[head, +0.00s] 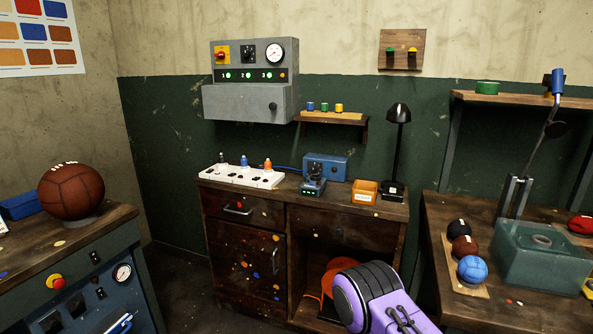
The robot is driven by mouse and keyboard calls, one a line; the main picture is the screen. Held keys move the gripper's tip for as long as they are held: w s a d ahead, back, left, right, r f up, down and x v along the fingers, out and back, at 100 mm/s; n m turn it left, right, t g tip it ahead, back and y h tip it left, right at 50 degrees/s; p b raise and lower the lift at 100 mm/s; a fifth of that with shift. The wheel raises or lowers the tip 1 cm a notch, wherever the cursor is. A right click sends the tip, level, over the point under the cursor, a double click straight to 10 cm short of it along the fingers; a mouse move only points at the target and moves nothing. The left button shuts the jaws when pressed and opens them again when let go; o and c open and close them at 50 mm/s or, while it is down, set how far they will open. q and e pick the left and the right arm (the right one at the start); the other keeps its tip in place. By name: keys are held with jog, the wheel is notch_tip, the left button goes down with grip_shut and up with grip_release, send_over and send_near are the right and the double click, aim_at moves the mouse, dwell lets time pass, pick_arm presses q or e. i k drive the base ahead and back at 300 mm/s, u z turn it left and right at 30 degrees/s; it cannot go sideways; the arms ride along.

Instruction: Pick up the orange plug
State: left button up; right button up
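The orange plug (267,164) stands upright in a white power strip (213,177) on the wooden cabinet against the back wall. It is the rightmost of three plugs. A blue plug (244,161) stands beside it in the middle, and a dark plug (222,158) is at the left end. Neither of my grippers can be made out in the head view. A purple and black link of my arm fills the lower middle right, in front of the cabinet and apart from the plugs.
A blue box (326,167), a dark device with green lights (313,184), an orange box (365,191) and a black lamp (397,150) stand right of the strip. A grey control panel (250,80) hangs above. Side benches hold balls; dark floor lies between.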

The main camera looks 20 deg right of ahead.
aim_at(268, 168)
jog(key=z, duration=0.6)
jog(key=i, duration=1)
jog(key=u, duration=0.05)
jog(key=k, duration=0.6)
jog(key=u, duration=0.55)
jog(key=i, duration=1.35)
jog(key=z, duration=0.4)
